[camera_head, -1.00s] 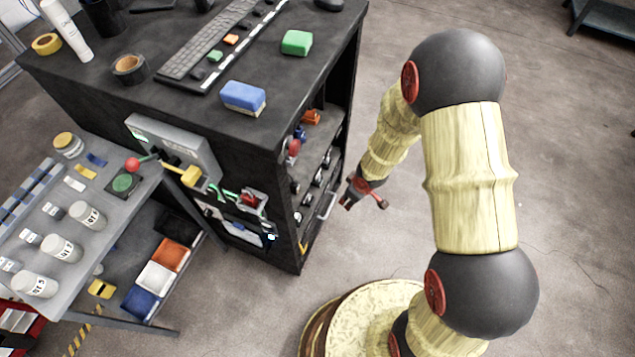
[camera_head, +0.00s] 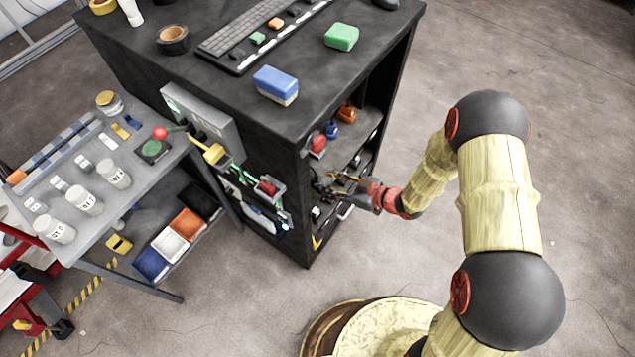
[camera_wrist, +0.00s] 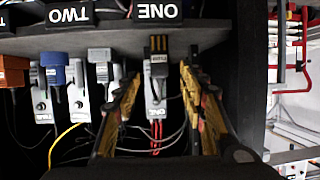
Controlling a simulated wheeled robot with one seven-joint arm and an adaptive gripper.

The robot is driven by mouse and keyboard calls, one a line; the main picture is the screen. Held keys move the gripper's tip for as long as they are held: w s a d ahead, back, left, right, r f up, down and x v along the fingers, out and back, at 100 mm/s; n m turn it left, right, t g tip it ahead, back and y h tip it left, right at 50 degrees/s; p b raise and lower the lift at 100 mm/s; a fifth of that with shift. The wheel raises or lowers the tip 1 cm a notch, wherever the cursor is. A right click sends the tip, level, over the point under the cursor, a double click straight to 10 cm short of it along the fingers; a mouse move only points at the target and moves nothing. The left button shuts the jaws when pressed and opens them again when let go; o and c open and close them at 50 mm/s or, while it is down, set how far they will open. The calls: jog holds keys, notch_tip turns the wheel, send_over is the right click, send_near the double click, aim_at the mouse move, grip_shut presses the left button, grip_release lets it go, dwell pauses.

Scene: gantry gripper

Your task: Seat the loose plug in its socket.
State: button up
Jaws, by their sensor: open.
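In the wrist view my gripper (camera_wrist: 160,78) is open, with one finger on each side of a narrow pale module (camera_wrist: 154,88) marked ONE. The module has a dark end with gold strips (camera_wrist: 158,44) and red wires at its other end. I cannot tell whether this is the loose plug, or whether the fingers touch it. Next to it stand grey modules, one with a blue block (camera_wrist: 55,68) and one with an orange block (camera_wrist: 14,70). In the head view my gripper (camera_head: 345,184) reaches into the open side of the black cabinet (camera_head: 300,130).
A shelf edge (camera_wrist: 110,43) with upside-down labels ONE and TWO crosses the wrist view. Loose cables, one yellow (camera_wrist: 62,140), hang near the left finger. A cabinet wall (camera_wrist: 248,80) stands close on the right. A cart (camera_head: 125,165) stands left of the cabinet; floor at right is clear.

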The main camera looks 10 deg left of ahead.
aim_at(320, 181)
jog(key=b+x, duration=0.1)
jog(key=x, duration=0.1)
jog(key=b+x, duration=0.1)
jog(key=x, duration=0.2)
jog(key=shift+f, duration=0.3)
jog(key=c, duration=0.4)
grip_shut()
